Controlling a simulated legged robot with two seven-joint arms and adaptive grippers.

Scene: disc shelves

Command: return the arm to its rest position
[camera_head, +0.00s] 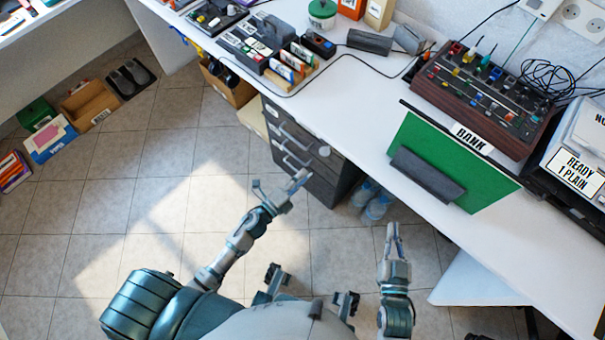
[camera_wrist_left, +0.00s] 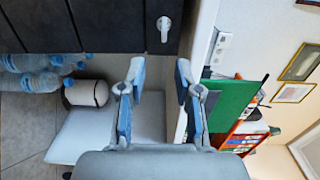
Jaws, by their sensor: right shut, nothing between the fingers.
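My left gripper (camera_head: 279,182) is over the tiled floor, in front of the dark drawer unit (camera_head: 322,186) under the desk. Its fingers are apart and nothing is between them. In the left wrist view the two blue-grey fingers of this gripper (camera_wrist_left: 158,72) also stand apart and empty. My right gripper (camera_head: 392,230) points up the picture, with its fingers together and empty. It is beside the desk's front edge, over the floor. Whether the left fingers touch a drawer handle cannot be told from the head view.
The white desk (camera_head: 376,205) runs diagonally and bears a green board (camera_head: 430,150) and a mixer-like box (camera_head: 487,95). Water bottles (camera_wrist_left: 38,80) show on the floor by the drawers. Cardboard boxes (camera_head: 90,103) stand at the far left.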

